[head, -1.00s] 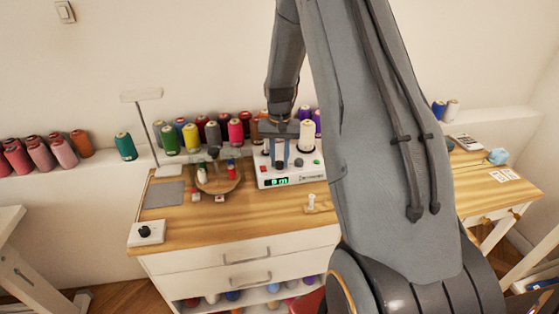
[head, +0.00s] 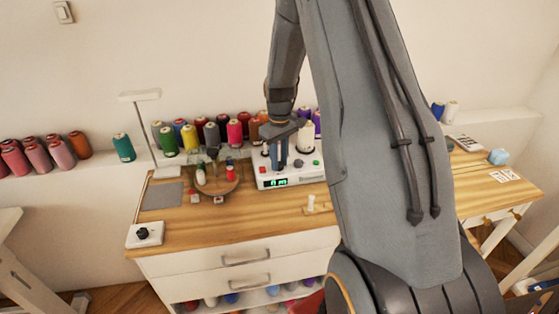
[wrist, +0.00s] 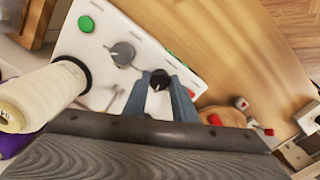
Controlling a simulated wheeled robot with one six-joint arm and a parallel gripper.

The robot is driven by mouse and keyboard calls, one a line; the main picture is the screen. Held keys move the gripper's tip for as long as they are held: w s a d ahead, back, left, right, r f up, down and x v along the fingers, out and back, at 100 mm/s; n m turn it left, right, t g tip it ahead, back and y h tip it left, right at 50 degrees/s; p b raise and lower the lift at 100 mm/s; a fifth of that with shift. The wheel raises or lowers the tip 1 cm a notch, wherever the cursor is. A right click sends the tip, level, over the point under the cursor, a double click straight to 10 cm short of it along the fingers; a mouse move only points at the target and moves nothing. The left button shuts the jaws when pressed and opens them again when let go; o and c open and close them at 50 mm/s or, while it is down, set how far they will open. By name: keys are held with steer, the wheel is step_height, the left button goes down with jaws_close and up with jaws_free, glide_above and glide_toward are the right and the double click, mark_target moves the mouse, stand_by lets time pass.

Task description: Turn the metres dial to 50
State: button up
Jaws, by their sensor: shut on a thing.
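The white winder unit (head: 290,178) stands on the wooden bench, with a small green display (head: 275,182) whose digits are too small to read surely. In the wrist view, its white panel (wrist: 100,45) carries a grey knob (wrist: 122,53) and a black knob (wrist: 160,79). My gripper (wrist: 158,88) has its blue-grey fingers on either side of the black knob, shut on it. In the head view my gripper (head: 278,155) reaches down to the unit's top and hides this knob. I cannot read any dial label.
A green button (wrist: 86,24) sits at the panel's corner. A cream thread cone (head: 304,135) stands close beside my gripper. A round wooden base (head: 218,182) with small spools is left of the unit. Bench space (head: 250,220) in front is clear.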

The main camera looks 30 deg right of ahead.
steer(key=shift+n, duration=0.4)
steer(key=o, duration=1)
steer(key=shift+o, duration=0.2)
steer(key=shift+r+b, duration=1.15)
steer(key=shift+r, duration=2.8)
steer(key=s+a+m, duration=0.1)
steer(key=s+a, duration=0.7)
steer(key=s, duration=0.3)
steer(key=s+a+r+m+t, duration=0.1)
steer(key=s+a+m, duration=0.1)
steer(key=s+a, duration=0.7)
steer(key=s, duration=0.3)
steer(key=shift+a+m, duration=0.15)
steer(key=shift+m, duration=0.15)
